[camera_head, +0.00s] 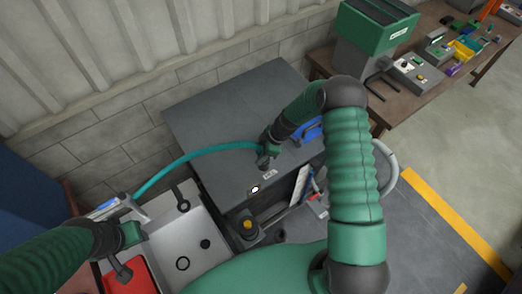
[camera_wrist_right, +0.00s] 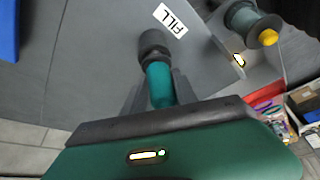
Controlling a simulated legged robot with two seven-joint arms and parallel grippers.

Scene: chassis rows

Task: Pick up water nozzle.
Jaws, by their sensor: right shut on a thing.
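The water nozzle (camera_wrist_right: 158,82) is a teal piece with a dark grey tip. In the right wrist view it lies between the dark fingers of my right gripper (camera_wrist_right: 160,95), which is shut on it. In the head view my right gripper (camera_head: 266,152) is over the front part of the dark grey cabinet top, and the nozzle's end (camera_head: 262,164) shows small beside it. A teal hose (camera_head: 195,156) arcs from the nozzle to the sink side. My left gripper (camera_head: 130,236) is at the sink's left edge; its fingers are not clear.
The grey sink (camera_head: 205,225) has a red tray (camera_head: 127,280) at its left. The dark cabinet (camera_head: 215,105) bears a FILL label (camera_wrist_right: 170,19) and a blue item (camera_head: 308,130). A workbench (camera_head: 440,75) with a green bin (camera_head: 375,25) stands at right.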

